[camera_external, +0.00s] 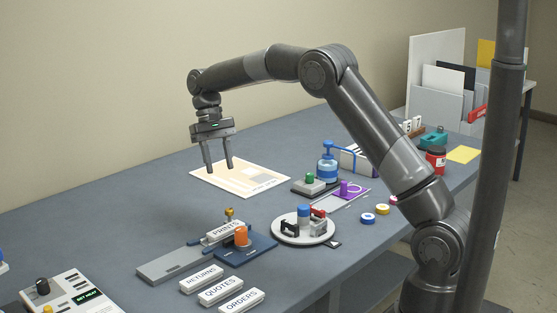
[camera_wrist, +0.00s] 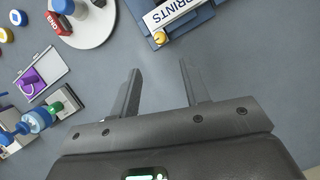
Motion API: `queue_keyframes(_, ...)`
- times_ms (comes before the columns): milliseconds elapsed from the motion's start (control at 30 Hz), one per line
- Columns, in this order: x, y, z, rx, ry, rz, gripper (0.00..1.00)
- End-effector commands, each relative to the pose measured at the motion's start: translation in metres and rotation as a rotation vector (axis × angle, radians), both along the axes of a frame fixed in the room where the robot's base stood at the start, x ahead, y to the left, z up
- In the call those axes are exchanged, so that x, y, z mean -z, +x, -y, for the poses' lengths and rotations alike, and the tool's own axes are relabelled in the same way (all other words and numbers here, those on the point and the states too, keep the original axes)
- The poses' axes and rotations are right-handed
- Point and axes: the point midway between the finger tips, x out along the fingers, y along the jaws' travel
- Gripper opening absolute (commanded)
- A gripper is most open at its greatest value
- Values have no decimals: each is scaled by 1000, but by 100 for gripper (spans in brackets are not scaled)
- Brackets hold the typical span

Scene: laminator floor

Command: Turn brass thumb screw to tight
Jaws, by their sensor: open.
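The small brass thumb screw (camera_external: 229,213) stands at the back end of the white PRINTS block (camera_external: 222,232). In the wrist view the brass screw (camera_wrist: 160,38) shows as a round gold knob at the block's near corner, beyond my fingertips. How tight it is cannot be told. My gripper (camera_external: 219,168) is open and empty, pointing down above the table, higher than the screw and behind it. Its two fingers (camera_wrist: 160,72) also show in the wrist view, apart from the screw, with bare table between them.
A blue plate with an orange knob (camera_external: 242,236) sits beside the PRINTS block, and a grey rail (camera_external: 165,266) lies left of it. A round white turntable (camera_external: 283,233) with small parts stands to the right.

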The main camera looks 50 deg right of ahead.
Motion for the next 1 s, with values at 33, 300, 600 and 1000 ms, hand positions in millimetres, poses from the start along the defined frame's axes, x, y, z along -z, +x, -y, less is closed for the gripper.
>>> queue_keyframes(33,-1,-1,3,26,1,0,42)
queue_keyframes(300,11,-7,3,101,0,-2,42)
queue_keyframes(600,62,-27,-5,99,0,-2,42)
queue_keyframes(1000,99,-40,-11,101,0,1,42)
